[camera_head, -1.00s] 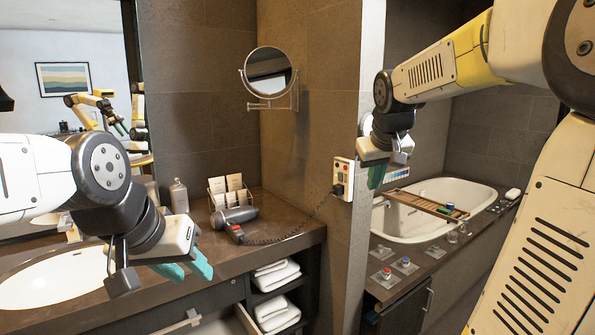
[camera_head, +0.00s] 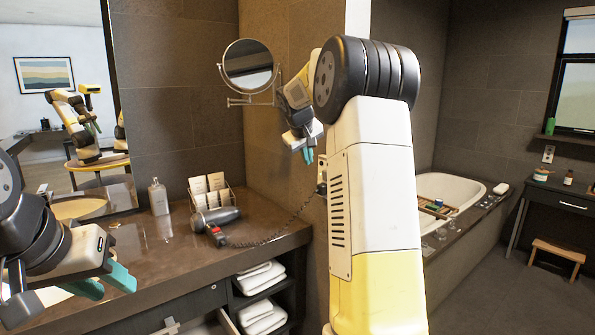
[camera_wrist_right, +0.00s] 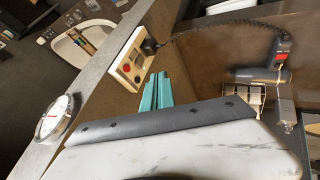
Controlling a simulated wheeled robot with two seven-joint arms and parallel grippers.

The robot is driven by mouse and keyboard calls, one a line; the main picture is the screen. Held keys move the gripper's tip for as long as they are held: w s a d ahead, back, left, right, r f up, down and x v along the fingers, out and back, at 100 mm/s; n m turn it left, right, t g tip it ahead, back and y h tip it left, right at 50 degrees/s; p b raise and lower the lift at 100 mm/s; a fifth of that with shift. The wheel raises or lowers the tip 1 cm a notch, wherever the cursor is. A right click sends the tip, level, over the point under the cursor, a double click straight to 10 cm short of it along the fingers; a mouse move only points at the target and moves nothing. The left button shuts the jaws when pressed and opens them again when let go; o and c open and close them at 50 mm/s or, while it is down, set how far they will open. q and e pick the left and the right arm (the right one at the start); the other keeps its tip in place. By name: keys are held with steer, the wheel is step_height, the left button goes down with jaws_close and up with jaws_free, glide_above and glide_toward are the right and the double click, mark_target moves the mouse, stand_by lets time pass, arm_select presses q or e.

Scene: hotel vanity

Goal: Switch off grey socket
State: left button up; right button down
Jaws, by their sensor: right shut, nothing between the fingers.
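The socket panel (camera_wrist_right: 130,62) is a pale plate on the brown tiled wall, close to the wall's edge. In the right wrist view it has a red button and dark parts on its face, and a black plug (camera_wrist_right: 150,46) with a coiled cord sits at its upper end. In the head view only a sliver of the panel (camera_head: 321,176) shows; my right arm hides the rest. My right gripper (camera_head: 308,156) is shut and empty, above and beside the panel. Its teal fingertips (camera_wrist_right: 156,77) appear apart from the panel. My left gripper (camera_head: 106,284) is open and empty over the vanity's front.
A hair dryer (camera_head: 215,217) on the counter (camera_head: 270,235) is joined to the plug by its cord. A round mirror (camera_head: 248,66) juts from the wall near my right gripper. A bottle (camera_head: 158,197) and a rack (camera_head: 210,190) stand at the back. A bathtub (camera_head: 455,190) lies beyond the wall.

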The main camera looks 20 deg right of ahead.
mark_target(322, 171)
steer(key=shift+w+d+f, duration=1.65)
steer(key=shift+d+f, duration=0.15)
steer(key=shift+f, duration=0.05)
steer(key=shift+w+d+f, duration=1.65)
steer(key=shift+d+f, duration=0.15)
steer(key=shift+w+d+r, duration=0.1)
steer(key=shift+d+r, duration=0.05)
steer(key=shift+d, duration=0.15)
steer(key=shift+r, duration=0.1)
steer(key=shift+r, duration=0.65)
